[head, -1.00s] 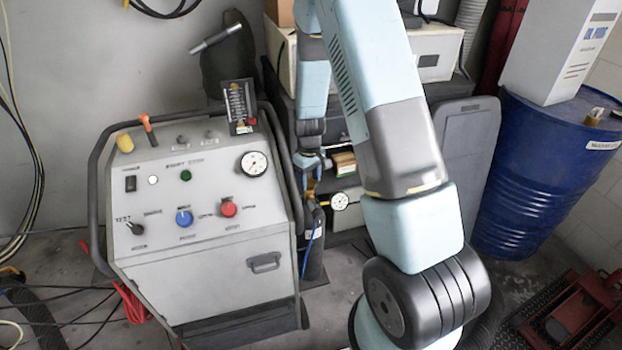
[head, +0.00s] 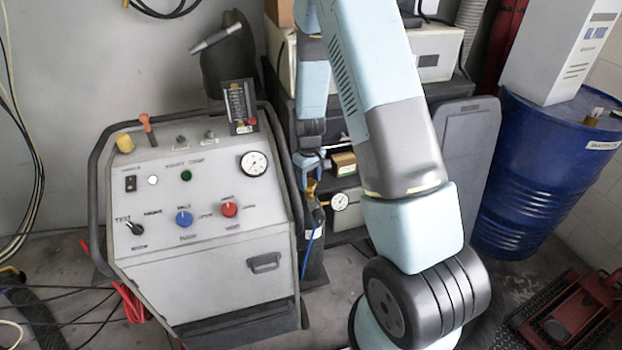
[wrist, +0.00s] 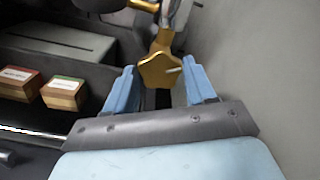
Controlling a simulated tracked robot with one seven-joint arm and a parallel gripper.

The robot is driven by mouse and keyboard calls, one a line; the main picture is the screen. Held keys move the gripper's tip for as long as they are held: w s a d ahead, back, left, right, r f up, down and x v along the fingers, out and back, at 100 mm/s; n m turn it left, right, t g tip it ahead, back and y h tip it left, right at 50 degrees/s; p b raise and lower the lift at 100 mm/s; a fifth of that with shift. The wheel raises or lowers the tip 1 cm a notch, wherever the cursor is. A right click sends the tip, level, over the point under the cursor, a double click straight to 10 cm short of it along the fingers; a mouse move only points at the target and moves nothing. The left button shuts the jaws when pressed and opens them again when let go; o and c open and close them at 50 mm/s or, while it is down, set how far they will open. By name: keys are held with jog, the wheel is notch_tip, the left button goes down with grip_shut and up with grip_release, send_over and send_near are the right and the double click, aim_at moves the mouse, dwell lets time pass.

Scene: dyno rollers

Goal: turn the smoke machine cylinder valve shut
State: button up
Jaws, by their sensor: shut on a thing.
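The brass valve knob (wrist: 160,70) of the cylinder is lobed and sits between the two blue fingers of my gripper (wrist: 160,88) in the wrist view. My gripper is shut on this knob. In the head view, my gripper (head: 309,166) is above the brass valve (head: 310,187) on top of the dark cylinder (head: 314,250). The cylinder stands upright beside the right side of the grey smoke machine (head: 215,255). A blue hose runs down the cylinder. The fingertips are small in the head view.
A round gauge (head: 339,201) is right of the valve. Small boxes (wrist: 63,92) lie on a dark shelf beside my gripper. A large blue drum (head: 530,170) stands at the right, with a red jack (head: 575,315) on the floor. Cables lie at the left.

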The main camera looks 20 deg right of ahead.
aim_at(309, 182)
jog(key=o, duration=1)
jog(key=shift+o, duration=0.2)
jog(key=shift+r, duration=0.1)
notch_tip(309, 182, up, 14)
jog(key=shift+f, duration=0.25)
